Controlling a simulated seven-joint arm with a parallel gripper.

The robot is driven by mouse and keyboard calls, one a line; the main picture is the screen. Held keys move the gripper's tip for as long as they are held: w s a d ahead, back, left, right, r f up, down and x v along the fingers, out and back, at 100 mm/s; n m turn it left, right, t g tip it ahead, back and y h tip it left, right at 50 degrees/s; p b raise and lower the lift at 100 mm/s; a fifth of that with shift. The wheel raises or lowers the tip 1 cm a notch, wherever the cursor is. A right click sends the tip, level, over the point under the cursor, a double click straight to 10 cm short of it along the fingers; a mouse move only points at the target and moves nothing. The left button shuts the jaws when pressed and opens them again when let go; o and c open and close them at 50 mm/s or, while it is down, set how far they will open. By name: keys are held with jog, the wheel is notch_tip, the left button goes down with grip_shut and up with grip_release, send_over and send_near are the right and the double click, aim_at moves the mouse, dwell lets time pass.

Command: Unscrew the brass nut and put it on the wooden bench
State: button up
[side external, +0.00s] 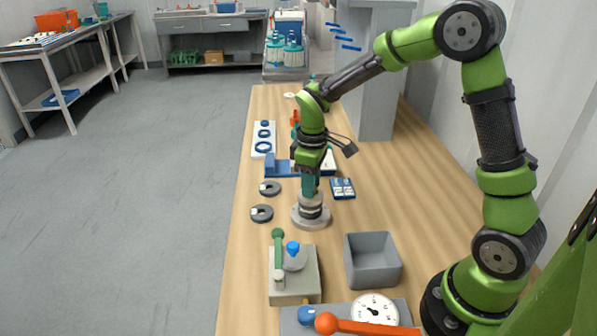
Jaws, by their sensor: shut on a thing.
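My gripper (311,193) points straight down over a round grey flange (308,220) with a short dark and silver stem (311,208) on it. The flange stands on the wooden bench (373,205). The teal fingers are shut at the top of the stem, where the brass nut sits. The nut itself is hidden by the fingers, and its thread cannot be made out.
Two dark rings (262,213) lie left of the flange. A blue-and-white box (342,188) lies to its right. A grey open bin (372,260) and a fixture with a green lever (278,252) stand nearer the camera. A gauge (375,308) is at the front.

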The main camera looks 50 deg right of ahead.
grip_shut()
jog(key=n, duration=0.6)
jog(key=shift+n, duration=0.3)
jog(key=n, duration=0.7)
jog(key=shift+r, duration=0.1)
